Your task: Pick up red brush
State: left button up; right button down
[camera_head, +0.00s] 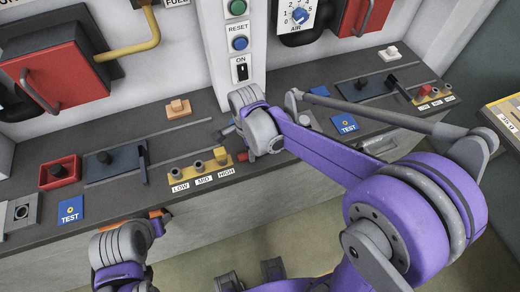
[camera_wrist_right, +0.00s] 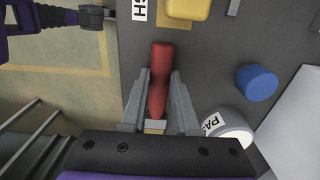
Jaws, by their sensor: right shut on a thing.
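In the right wrist view a red brush (camera_wrist_right: 160,82), of which a tapered red body shows, lies between the two grey fingers of my right gripper (camera_wrist_right: 160,92). The gripper is shut on it over the dark grey surface. A pale piece shows at its near end. In the head view my right gripper (camera_head: 232,135) is at the counter by the white control column, mostly hidden by its own wrist. A small red bit shows beside it, too little to tell what it is. My left gripper (camera_head: 155,222) is at the counter's front edge, its fingers mostly hidden.
A yellow switch block (camera_head: 200,166) labelled LOW, MID, HIGH stands left of the right gripper. A red box (camera_head: 60,172) and a blue TEST plate (camera_head: 70,210) are farther left. In the wrist view a blue cylinder (camera_wrist_right: 256,83) stands right of the brush.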

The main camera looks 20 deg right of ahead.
notch_tip(320, 180, up, 10)
jog(key=shift+p, duration=0.35)
jog(key=shift+d, duration=0.1)
dwell(0.6)
